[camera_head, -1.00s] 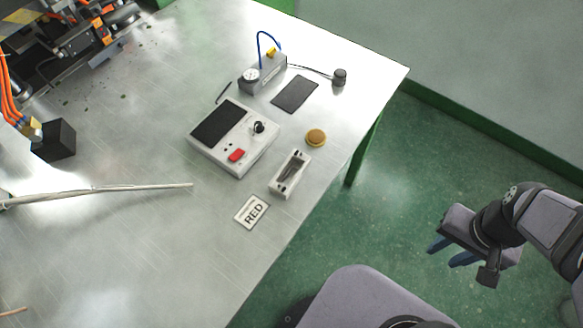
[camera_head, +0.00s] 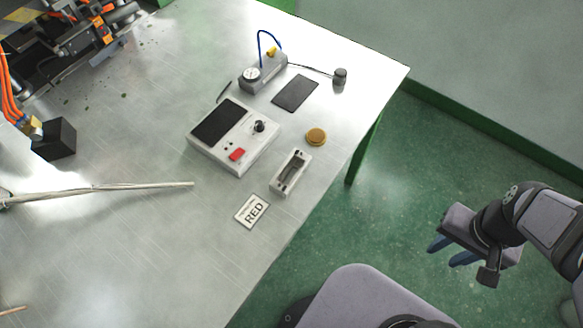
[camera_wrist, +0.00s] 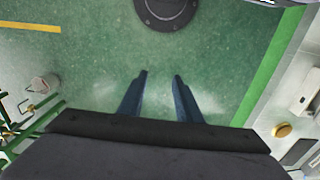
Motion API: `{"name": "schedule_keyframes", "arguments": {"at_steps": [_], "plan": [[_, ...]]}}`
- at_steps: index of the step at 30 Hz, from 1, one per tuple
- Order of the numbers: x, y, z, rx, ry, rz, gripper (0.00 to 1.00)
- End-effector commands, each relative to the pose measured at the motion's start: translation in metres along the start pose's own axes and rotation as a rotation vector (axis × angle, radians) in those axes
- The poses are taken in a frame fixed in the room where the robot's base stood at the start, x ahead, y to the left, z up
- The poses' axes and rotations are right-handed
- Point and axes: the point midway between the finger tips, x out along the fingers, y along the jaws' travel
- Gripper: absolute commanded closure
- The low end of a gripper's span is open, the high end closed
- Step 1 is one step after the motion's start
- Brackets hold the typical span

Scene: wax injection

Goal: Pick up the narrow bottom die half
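A small light-grey block with a dark oblong recess (camera_head: 278,183), which looks like the narrow bottom die half, lies near the right edge of the steel table. A pale block that seems to be the same one shows at the right edge of the wrist view (camera_wrist: 304,94). My gripper (camera_head: 448,252) is off the table, above the green floor to the right, well apart from the block. Its two blue fingers are apart with nothing between them, as the wrist view also shows (camera_wrist: 160,77).
Behind are a dark pad (camera_head: 295,94) and a gauge unit (camera_head: 264,73). A pale rod (camera_head: 110,189) lies at left.

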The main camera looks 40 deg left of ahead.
Motion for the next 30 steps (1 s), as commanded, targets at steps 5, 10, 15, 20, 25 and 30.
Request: {"name": "schedule_keyframes", "arguments": {"at_steps": [5, 10, 15, 20, 25, 30], "plan": [[0.000, 0.000, 0.000, 0.000, 0.000, 0.000, 0.69], [0.000, 0.000, 0.000, 0.000, 0.000, 0.000, 0.69], [0.000, 0.000, 0.000, 0.000, 0.000, 0.000, 0.38], [0.000, 0.000, 0.000, 0.000, 0.000, 0.000, 0.38], [0.001, -0.001, 0.000, -0.016, -0.005, 0.004, 0.38], [0.005, -0.010, 0.000, -0.156, -0.043, 0.042, 0.38]]}}
